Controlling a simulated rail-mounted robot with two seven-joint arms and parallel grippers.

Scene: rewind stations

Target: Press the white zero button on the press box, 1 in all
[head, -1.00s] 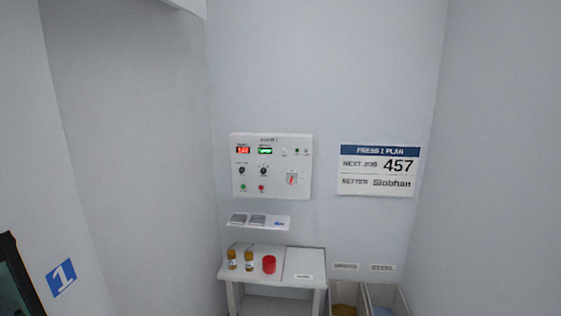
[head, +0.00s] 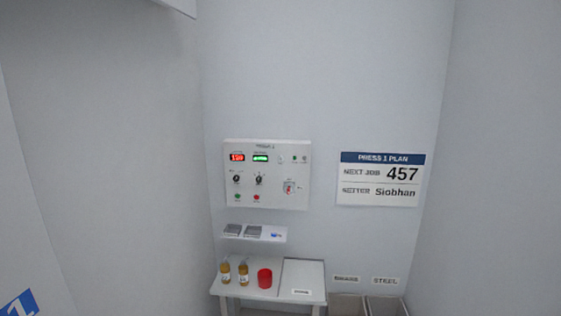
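The press box (head: 267,175) is a white panel on the back wall, left of centre in the head view. It carries a red display (head: 237,157), a green display (head: 260,158), two black knobs, a green button (head: 237,197), a red button (head: 256,198) and a red-marked switch (head: 289,187). A small pale spot (head: 280,159) right of the green display may be the white zero button; it is too small to be sure. Neither gripper shows in the head view.
A small shelf (head: 255,239) sits under the box. Bins (head: 387,306) stand at lower right. A plan sign (head: 381,179) hangs right of the box. Walls close in both sides.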

